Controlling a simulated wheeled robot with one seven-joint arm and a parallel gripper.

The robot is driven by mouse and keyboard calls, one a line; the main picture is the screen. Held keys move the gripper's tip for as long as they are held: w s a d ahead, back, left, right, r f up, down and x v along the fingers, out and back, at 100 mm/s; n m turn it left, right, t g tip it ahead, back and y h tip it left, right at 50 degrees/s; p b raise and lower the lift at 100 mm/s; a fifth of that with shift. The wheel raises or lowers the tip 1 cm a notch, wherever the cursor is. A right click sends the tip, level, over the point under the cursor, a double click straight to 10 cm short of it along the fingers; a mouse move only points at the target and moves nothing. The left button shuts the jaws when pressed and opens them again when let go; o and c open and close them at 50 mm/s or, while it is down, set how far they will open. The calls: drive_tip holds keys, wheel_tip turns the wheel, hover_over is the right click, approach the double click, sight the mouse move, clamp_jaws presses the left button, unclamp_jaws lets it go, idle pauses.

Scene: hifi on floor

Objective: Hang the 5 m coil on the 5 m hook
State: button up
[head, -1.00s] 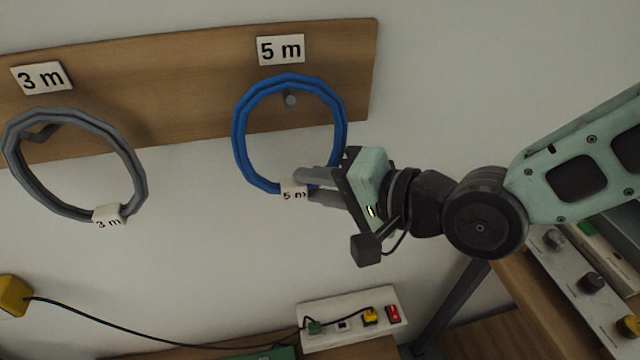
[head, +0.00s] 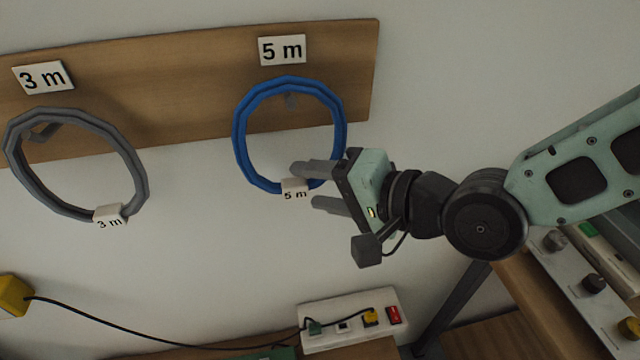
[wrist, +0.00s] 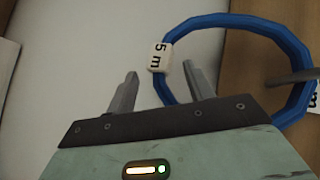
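The blue 5 m coil (head: 239,135) is at the 5 m hook (head: 291,99), with the hook showing inside the top of its ring. The coil's white tag (head: 294,187) is at the bottom. In the wrist view the hook (wrist: 288,79) crosses the coil (wrist: 263,24) at its right side; exact contact is hard to tell. My gripper (head: 305,185) is open at the coil's lower right. Its fingers stand apart on either side of the coil's lower part, near the tag (wrist: 158,57). The "5 m" sign (head: 282,50) is above on the wooden board (head: 190,90).
A grey 3 m coil (head: 140,170) hangs on the left under a "3 m" sign (head: 43,77). Below are a white power strip (head: 350,335), a yellow box (head: 14,295) and a black cable (head: 130,327). The wall between the coils is clear.

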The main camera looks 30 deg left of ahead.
drive_tip(key=p+v, duration=1.7)
drive_tip(key=p, duration=0.2)
wheel_tip(320, 180, down, 7)
drive_tip(key=b, duration=0.5)
drive_tip(key=shift+d, duration=0.25)
idle(0.9)
drive_tip(key=shift+r, duration=0.1)
idle(0.4)
